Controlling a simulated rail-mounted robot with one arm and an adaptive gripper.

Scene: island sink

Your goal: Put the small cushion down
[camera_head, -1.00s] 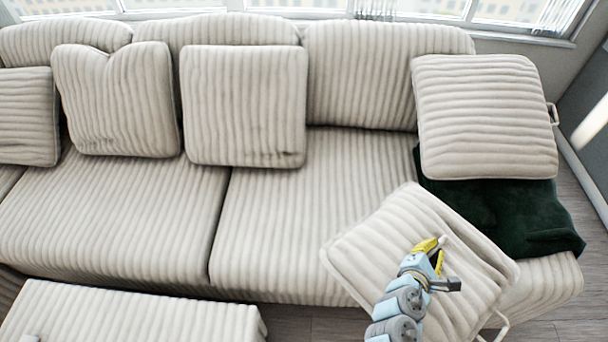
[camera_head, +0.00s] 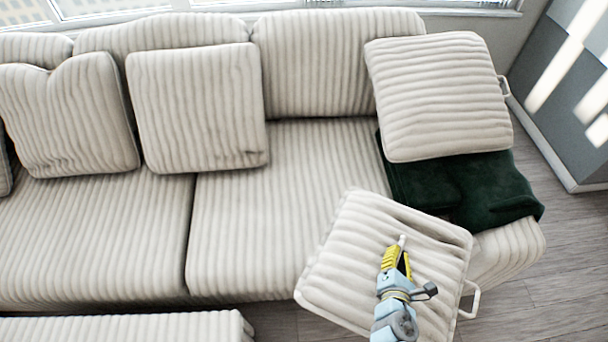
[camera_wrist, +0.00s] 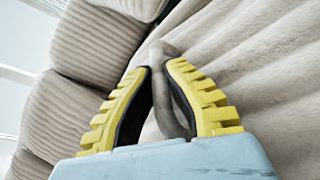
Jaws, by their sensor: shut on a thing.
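The small cushion (camera_head: 345,255) is cream, ribbed and square, with a loop handle at its lower right edge. In the head view it is at the lower right, over the sofa's front edge. My gripper (camera_head: 396,258) lies over its middle, its yellow fingers pinching a fold or tab of it. In the wrist view my gripper (camera_wrist: 165,85) is shut on a narrow pale piece of the cushion (camera_wrist: 245,55). The cushion's underside is hidden, so I cannot tell whether it touches the seat.
The long ribbed sofa (camera_head: 310,185) has free seat room at its middle. A dark green blanket (camera_head: 490,185) lies at its right end with another cushion (camera_head: 440,95) on it. More cushions (camera_head: 195,105) lean on the backrest. An ottoman (camera_head: 130,328) stands at the front left.

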